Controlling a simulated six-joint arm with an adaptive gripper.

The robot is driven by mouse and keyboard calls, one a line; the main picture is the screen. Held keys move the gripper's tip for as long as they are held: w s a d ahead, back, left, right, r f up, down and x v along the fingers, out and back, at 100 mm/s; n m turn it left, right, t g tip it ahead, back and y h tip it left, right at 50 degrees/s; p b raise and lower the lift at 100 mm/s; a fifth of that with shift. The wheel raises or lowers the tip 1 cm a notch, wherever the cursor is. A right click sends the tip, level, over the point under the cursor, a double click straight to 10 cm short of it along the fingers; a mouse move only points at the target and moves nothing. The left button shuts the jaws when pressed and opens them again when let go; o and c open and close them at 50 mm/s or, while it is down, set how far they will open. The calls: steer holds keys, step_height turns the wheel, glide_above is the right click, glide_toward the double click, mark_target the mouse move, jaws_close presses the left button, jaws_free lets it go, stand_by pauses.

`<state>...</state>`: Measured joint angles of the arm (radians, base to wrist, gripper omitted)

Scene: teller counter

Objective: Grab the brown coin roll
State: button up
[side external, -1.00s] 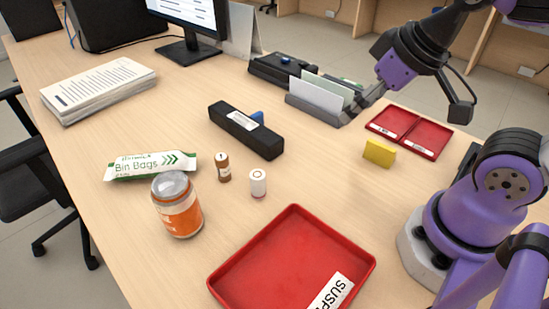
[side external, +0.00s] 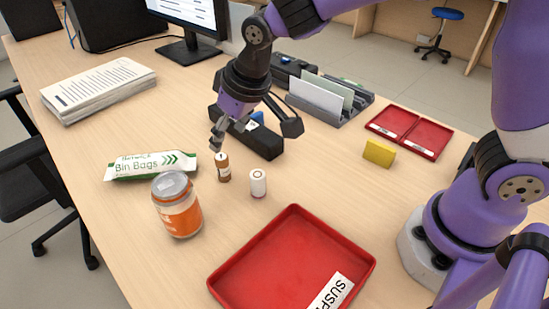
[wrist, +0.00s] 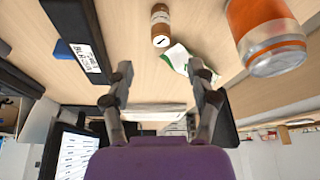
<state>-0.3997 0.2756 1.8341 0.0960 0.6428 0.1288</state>
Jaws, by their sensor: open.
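The brown coin roll (side external: 223,168) stands upright on the counter in the side view, a small brown cylinder with a pale label. It also shows in the wrist view (wrist: 160,27), ahead of the fingers near the top edge. My gripper (side external: 217,138) is just above and behind the roll in the side view, with its fingers apart. In the wrist view my gripper (wrist: 160,72) is open and nothing is between the fingertips. The roll looks clear of both fingers.
A white coin roll (side external: 258,184) stands just right of the brown one. An orange-labelled jar (side external: 178,212) and a bin bags pack (side external: 148,167) lie to the left. A black box (side external: 262,141) is behind. A red tray (side external: 245,275) lies in front.

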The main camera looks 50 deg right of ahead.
mark_target(222, 157)
steer(key=x, duration=0.9)
steer(key=shift+s+a, duration=0.1)
steer(key=shift+s, duration=0.1)
jaws_close()
